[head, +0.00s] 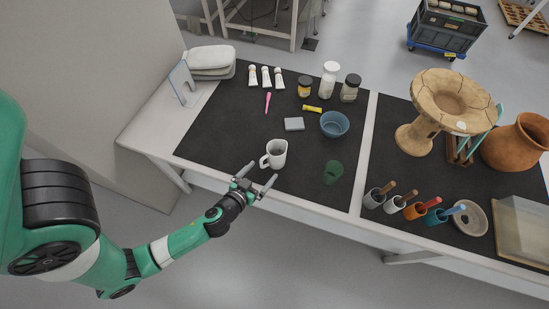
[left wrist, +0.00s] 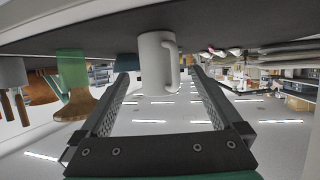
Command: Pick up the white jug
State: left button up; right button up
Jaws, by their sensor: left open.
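The white jug (head: 275,153) stands upright on the dark mat near the front edge of the table, with its handle toward the lower left in the head view. My left gripper (head: 259,180) is open and empty, just in front of the jug and apart from it. In the left wrist view, which looks upside down, the jug (left wrist: 158,62) shows ahead between the two fingers of my left gripper (left wrist: 160,90), with its handle on the right side. My right gripper is not in view.
A green cup (head: 333,172) stands right of the jug. A grey block (head: 294,124) and a blue bowl (head: 334,124) lie behind it. Jars (head: 329,80) and tubes (head: 265,76) are at the back. The mat left of the jug is clear.

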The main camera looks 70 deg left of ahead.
aim_at(272, 161)
pick_arm(q)
jog(key=x, duration=0.4)
jog(key=shift+w+a, duration=0.15)
jog(key=shift+w, duration=0.05)
jog(key=x, duration=0.5)
jog(key=shift+w+r, duration=0.2)
jog(key=c, duration=1.5)
jog(key=shift+r, duration=0.15)
